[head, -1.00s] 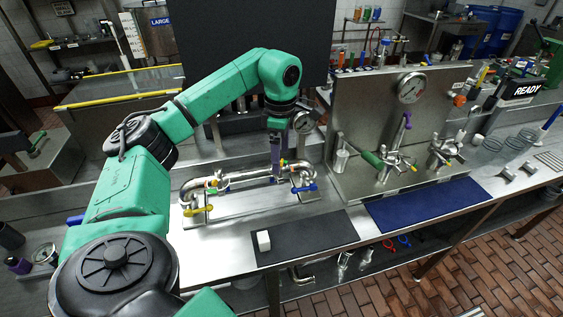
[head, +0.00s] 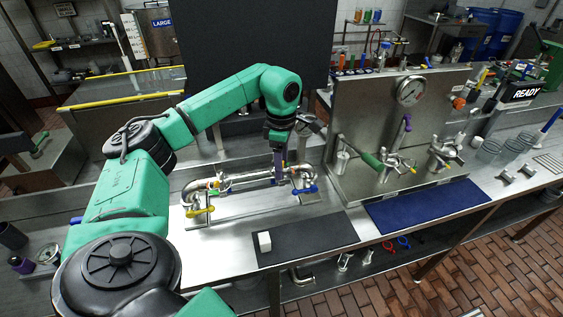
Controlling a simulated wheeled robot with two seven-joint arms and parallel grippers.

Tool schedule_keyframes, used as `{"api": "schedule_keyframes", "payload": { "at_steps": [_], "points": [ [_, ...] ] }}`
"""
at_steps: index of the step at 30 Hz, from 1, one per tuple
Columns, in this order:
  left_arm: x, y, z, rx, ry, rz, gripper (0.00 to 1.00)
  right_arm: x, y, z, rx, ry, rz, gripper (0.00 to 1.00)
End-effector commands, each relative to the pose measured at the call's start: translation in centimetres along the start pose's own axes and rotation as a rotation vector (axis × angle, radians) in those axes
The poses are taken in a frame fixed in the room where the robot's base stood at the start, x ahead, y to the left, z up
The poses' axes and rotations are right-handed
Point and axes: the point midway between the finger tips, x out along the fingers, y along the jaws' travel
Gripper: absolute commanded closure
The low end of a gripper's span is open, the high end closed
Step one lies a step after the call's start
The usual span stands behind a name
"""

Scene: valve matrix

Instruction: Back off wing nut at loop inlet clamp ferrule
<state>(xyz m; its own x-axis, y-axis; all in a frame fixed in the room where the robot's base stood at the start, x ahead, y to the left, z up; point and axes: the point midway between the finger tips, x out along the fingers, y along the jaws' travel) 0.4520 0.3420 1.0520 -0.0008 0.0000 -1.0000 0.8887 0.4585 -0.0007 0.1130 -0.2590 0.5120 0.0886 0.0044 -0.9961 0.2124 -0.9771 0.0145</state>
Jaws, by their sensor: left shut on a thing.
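The steel pipe loop (head: 245,180) lies on its plate on the bench, with a yellow-handled valve (head: 200,211) at its left end and a blue-handled valve (head: 304,190) at its right end. Small coloured clamp parts sit near both bends. My left gripper (head: 279,174) points down at the right part of the loop, next to the right bend. It is shut on a small part there, seemingly the wing nut, which the fingers hide. Which clamp this is cannot be read. My right gripper is not in view.
A steel panel with a pressure gauge (head: 410,91) and a green-handled valve (head: 371,160) stands to the right. A black mat (head: 315,238) with a white block (head: 264,241) and a blue mat (head: 425,205) lie in front. A dark upright panel (head: 250,40) stands behind.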

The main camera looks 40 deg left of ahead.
Motion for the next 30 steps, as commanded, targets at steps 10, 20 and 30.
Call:
{"api": "schedule_keyframes", "payload": {
  "at_steps": [10, 20, 30],
  "points": [
    [-0.1, 0.0, 0.0, -0.204, -0.001, 0.001, 0.92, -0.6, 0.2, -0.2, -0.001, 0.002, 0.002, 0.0],
    [-0.2, 0.1, 0.0, -0.513, -0.001, 0.002, 0.92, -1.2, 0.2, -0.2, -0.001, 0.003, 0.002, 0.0],
    [-0.2, 0.1, 0.0, -0.836, -0.002, 0.001, 0.92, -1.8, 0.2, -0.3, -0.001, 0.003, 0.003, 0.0]
  ]
}}
